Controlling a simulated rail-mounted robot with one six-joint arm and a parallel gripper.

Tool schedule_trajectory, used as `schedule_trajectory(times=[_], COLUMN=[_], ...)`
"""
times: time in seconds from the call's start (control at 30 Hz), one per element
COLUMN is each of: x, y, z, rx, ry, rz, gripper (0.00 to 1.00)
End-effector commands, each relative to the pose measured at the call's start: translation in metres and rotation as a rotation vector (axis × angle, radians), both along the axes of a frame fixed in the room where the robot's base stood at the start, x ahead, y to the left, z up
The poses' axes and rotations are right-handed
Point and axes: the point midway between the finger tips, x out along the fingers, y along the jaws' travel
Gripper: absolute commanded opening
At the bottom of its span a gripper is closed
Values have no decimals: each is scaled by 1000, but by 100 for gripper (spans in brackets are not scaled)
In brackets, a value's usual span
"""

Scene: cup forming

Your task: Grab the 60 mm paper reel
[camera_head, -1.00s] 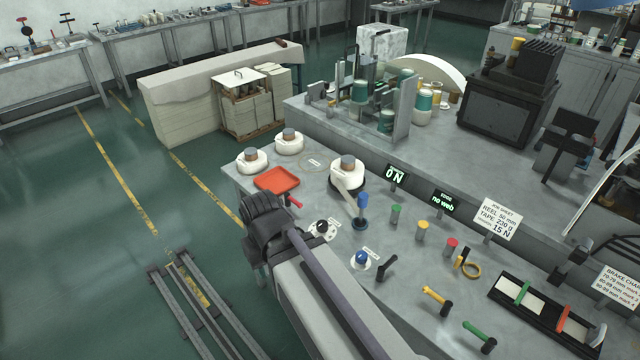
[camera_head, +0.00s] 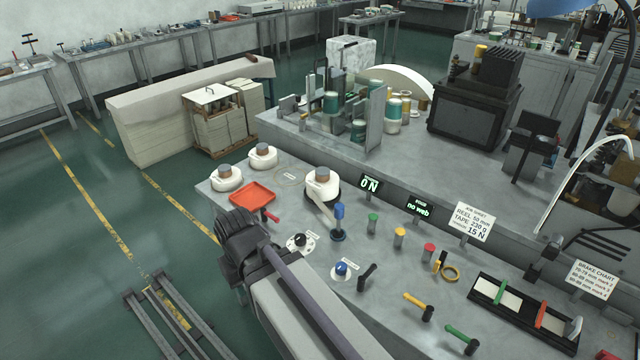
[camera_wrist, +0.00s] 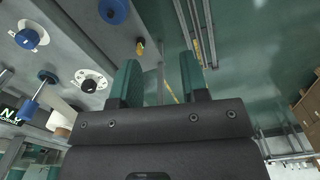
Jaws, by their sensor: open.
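I cannot tell which reel is 60 mm. My gripper (camera_wrist: 160,82) shows in the wrist view with its two green fingers apart and nothing between them. In the head view my arm reaches over the bench's front edge, short of the reels; the fingers are hidden there.
A red tray (camera_head: 253,195) lies between the left reels and my arm. A blue-topped post (camera_head: 339,222), a black dial (camera_head: 299,242) and a blue knob (camera_head: 342,268) stand near my arm. Displays (camera_head: 370,186) and a job sheet (camera_head: 473,222) line the back.

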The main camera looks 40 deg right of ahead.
Motion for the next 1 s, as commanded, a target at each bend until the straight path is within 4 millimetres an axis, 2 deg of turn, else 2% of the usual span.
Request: schedule_trajectory(times=[0.37, 0.83, 1.0], x=[0, 0, 0], y=[0, 0, 0], z=[0, 0, 0], rx=[0, 0, 0], ry=[0, 0, 0], rz=[0, 0, 0], gripper=[41, 86, 86])
